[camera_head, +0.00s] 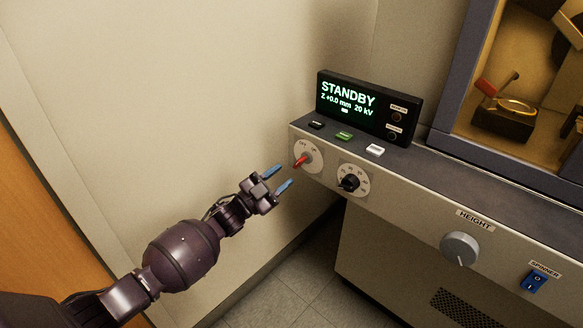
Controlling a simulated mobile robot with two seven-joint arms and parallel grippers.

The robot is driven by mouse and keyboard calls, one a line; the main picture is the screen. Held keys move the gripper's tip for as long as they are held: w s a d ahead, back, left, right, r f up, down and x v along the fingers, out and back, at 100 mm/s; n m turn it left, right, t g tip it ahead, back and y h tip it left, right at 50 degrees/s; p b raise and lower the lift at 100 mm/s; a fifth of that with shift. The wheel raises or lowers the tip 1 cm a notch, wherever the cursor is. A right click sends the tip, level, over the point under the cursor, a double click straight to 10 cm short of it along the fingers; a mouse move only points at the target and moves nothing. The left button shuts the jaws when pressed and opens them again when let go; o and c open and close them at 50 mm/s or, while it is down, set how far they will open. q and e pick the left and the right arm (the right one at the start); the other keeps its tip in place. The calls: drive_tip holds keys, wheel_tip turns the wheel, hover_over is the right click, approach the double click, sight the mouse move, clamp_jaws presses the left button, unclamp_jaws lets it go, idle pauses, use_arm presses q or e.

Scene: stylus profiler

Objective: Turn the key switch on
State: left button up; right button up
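The key switch (301,160) is a red key on a round pale plate marked OFF and ON, at the left end of the machine's front panel. The key is tilted, its lower end to the left. My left gripper (283,177) is open and empty, its two blue fingertips pointing at the panel just left of and below the key, apart from it. The display (348,98) above reads STANDBY, Z +0.0 mm, 20 kV. My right gripper is not in view.
A black dial (349,183) sits close right of the key switch. Black, green (343,136) and white buttons lie on the ledge above. The HEIGHT knob (459,248) and blue SPINNER switch (535,281) are further right. A wall (180,90) stands at left.

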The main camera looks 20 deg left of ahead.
use_arm(q)
drive_tip(key=shift+v, duration=2.7)
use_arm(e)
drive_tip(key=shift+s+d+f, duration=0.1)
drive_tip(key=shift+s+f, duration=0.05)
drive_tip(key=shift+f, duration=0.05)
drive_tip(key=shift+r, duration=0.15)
use_arm(q)
drive_tip(key=s+d+f+n+g+y+p, duration=0.1)
drive_tip(key=s+n+y+p, duration=0.4)
drive_tip(key=s, duration=1.4)
drive_tip(key=s+f+n+g+y+p, duration=0.3)
drive_tip(key=s+n+g+y+p, duration=0.3)
drive_tip(key=s, duration=1.4)
drive_tip(key=shift+s+d+n+y, duration=0.3)
drive_tip(key=shift+d+n, duration=0.1)
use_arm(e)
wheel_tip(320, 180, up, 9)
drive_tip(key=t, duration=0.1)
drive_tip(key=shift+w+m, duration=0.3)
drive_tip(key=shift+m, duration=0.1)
use_arm(q)
drive_tip(key=shift+f, duration=0.1)
